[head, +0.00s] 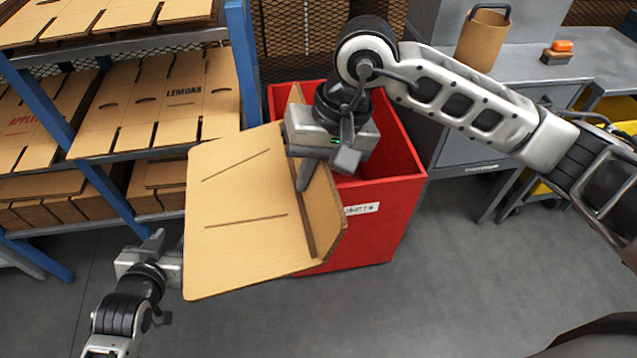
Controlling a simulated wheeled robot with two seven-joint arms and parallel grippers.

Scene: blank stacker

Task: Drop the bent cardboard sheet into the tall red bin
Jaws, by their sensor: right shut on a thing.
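The bent cardboard sheet (235,225) is brown, with a fold along its right side and two slits in its large face. My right gripper (308,180) is shut on the sheet near the fold, at its upper right part. The sheet hangs tilted in front of the tall red bin (385,215) and over its left side, hiding part of the bin. The bin is open at the top and has a white label on its front. My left gripper (165,250) is low at the left, beside the sheet's left edge; its fingers are partly hidden behind the sheet.
A blue-framed rack (45,150) with flat cardboard blanks stands at the left, close to the bin. A grey workbench (590,65) with a brown container (481,38) and a brush (558,52) is at the upper right. The grey floor (440,290) in front is clear.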

